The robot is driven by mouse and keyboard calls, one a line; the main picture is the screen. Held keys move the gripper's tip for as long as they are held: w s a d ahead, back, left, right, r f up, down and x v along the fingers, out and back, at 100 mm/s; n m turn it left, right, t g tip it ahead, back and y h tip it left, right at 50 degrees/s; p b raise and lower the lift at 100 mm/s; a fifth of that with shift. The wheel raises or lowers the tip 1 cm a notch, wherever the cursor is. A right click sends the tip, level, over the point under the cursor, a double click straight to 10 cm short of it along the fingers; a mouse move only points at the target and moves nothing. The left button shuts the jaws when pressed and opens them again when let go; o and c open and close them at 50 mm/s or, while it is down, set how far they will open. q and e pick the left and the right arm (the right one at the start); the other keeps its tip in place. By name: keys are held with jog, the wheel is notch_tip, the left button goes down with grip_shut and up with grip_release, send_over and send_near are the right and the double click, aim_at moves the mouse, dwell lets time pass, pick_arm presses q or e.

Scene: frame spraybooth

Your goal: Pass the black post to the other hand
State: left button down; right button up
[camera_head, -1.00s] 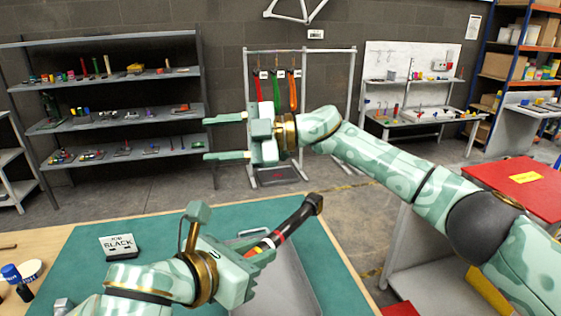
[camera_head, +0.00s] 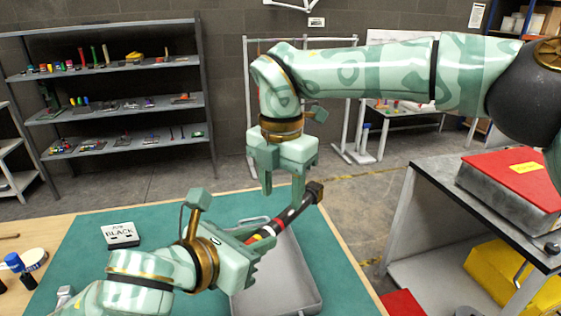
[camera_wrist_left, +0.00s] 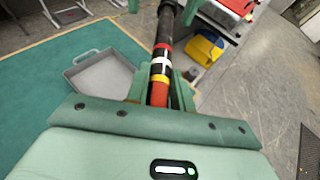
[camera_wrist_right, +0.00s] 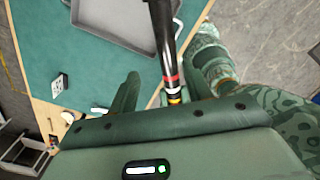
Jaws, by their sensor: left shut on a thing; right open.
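The black post (camera_head: 297,212), with red, white and yellow bands near its lower end, is held tilted above the bench. My left gripper (camera_head: 258,240) is shut on its banded red end, which shows between the fingers in the left wrist view (camera_wrist_left: 160,75). The dark far end points up and right. My right gripper (camera_head: 283,197) hangs fingers-down over the post's upper part, open. In the right wrist view the post (camera_wrist_right: 162,40) runs in line with the gap between the open fingers; I cannot tell whether they touch it.
A grey tray (camera_head: 308,285) lies on the green mat (camera_head: 75,255) under the post. A small sign reading BLACK (camera_head: 120,234) stands to the left, with a blue-capped bottle (camera_head: 17,265) and a tape roll (camera_head: 34,259) beyond it. A cart (camera_head: 440,175) with a red-topped box (camera_head: 515,175) stands at right.

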aim_at(283, 220)
jog(key=shift+f, duration=2.3)
pick_arm(q)
jog(key=shift+s+d, duration=0.1)
pick_arm(e)
jog(key=shift+a, duration=0.15)
grip_shut()
pick_arm(q)
jog(key=c, duration=1.1)
grip_release()
